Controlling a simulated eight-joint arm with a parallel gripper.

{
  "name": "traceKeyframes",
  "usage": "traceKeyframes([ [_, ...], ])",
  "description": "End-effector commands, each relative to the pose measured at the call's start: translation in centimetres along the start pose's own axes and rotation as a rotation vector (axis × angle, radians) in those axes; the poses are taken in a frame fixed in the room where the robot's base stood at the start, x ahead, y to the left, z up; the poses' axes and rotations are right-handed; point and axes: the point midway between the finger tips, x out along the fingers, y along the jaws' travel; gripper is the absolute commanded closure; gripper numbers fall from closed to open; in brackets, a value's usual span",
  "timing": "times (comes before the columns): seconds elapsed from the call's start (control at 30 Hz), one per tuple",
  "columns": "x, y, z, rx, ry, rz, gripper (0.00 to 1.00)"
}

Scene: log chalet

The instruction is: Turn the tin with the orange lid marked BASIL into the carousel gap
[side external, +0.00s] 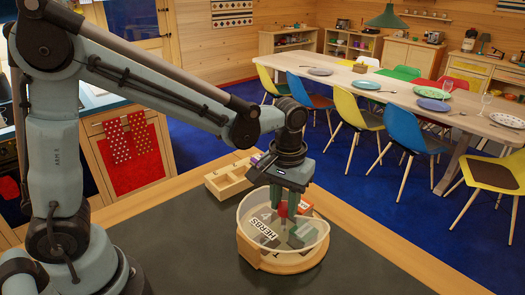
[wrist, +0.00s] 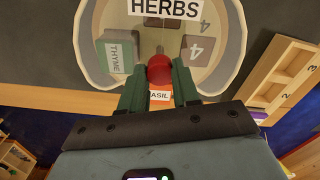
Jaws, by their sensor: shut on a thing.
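The round carousel (side external: 285,262) has a wooden base, a clear bowl-like rim and a HERBS label (wrist: 165,8). My gripper (side external: 284,207) reaches down into it from above. In the wrist view its green fingers (wrist: 159,74) are shut on a red round knob (wrist: 159,69) near the carousel's middle. A label reading "ASIL" (wrist: 159,96), with orange beside it, shows just behind the knob, between the fingers; the first letter and most of that tin are hidden. A green tin marked THYME (wrist: 116,56) stands in the carousel.
A wooden rack with numbered compartments (side external: 228,187) stands just behind the carousel, with a purple item at its far end. The dark worktop (side external: 190,250) is clear to the left of the carousel. A dining table with chairs stands well away.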

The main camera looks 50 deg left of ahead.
Motion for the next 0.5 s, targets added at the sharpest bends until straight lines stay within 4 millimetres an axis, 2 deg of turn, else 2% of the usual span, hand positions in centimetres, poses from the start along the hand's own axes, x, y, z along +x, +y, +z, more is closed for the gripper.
traceKeyframes([
  [0.17, 0.01, 0.05, -0.14, 0.001, 0.005, 0.002, 1.00],
  [0.2, 0.01, 0.05, -0.15, 0.001, 0.005, 0.002, 0.66],
  [0.37, 0.01, 0.03, -0.10, 0.001, 0.004, 0.001, 0.44],
  [0.5, 0.01, 0.01, -0.07, 0.001, 0.002, 0.001, 0.44],
])
